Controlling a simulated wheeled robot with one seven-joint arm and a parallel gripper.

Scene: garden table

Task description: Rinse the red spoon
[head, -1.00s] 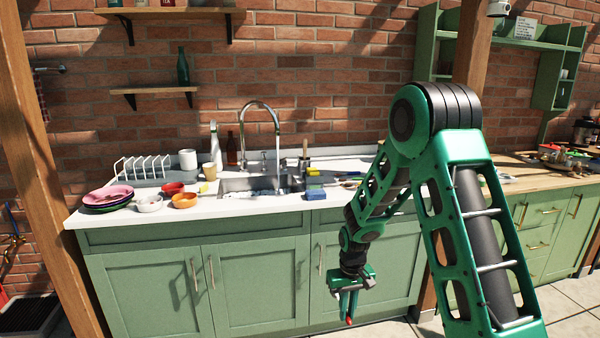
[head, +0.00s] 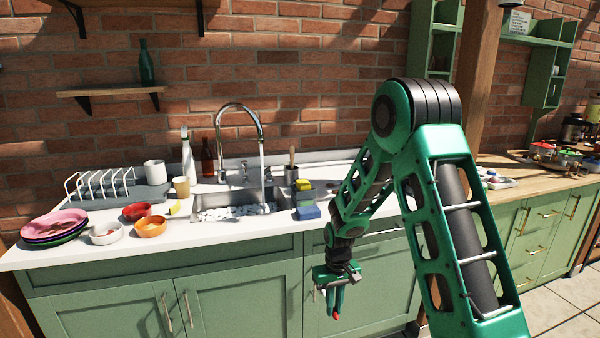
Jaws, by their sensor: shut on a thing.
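My gripper (head: 336,302) hangs low in front of the green cabinet doors, below the counter's front edge. It is shut on a red thing, the red spoon (head: 336,317), of which only a small red end shows below the fingers. The rest of the spoon is hidden by the fingers. The sink (head: 212,201) is set in the white counter, up and to the left of my gripper, with white foam or pebble-like bits in it. The curved faucet (head: 240,108) stands behind it, and a thin stream of water (head: 262,165) falls from its spout into the sink.
A blue sponge (head: 308,212) and a grey caddy lie right of the sink. Stacked plates (head: 55,226), a white bowl (head: 106,233), an orange bowl (head: 150,227) and a red bowl (head: 137,211) stand to the left. The counter edge lies between my gripper and the sink.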

